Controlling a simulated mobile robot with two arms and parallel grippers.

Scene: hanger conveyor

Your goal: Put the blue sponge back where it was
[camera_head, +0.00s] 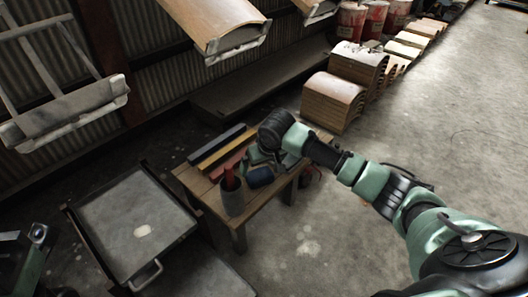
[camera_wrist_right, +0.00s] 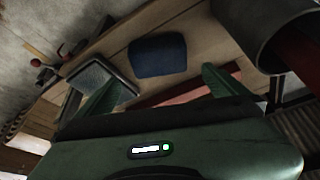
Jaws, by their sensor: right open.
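The blue sponge (camera_head: 260,178) lies on the wooden table (camera_head: 205,187), right of a dark grey cup (camera_head: 232,199) with a red handle standing in it. In the right wrist view the sponge (camera_wrist_right: 158,57) lies flat on the boards, ahead of and between my fingertips, with nothing gripping it. My right gripper (camera_wrist_right: 162,78) is open and empty, close over the table. In the head view it (camera_head: 262,160) is just behind the sponge, its fingers partly hidden. A green and black part of my left arm shows at the lower left; its fingers cannot be made out.
A grey-topped cart (camera_head: 125,222) stands left of the table. A dark-framed pad (camera_wrist_right: 100,78) lies beside the sponge in the wrist view. Coloured bars (camera_head: 215,147) lie along the table's back. Hangers (camera_head: 65,112) hang overhead; curved wooden stacks (camera_head: 333,102) stand behind.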

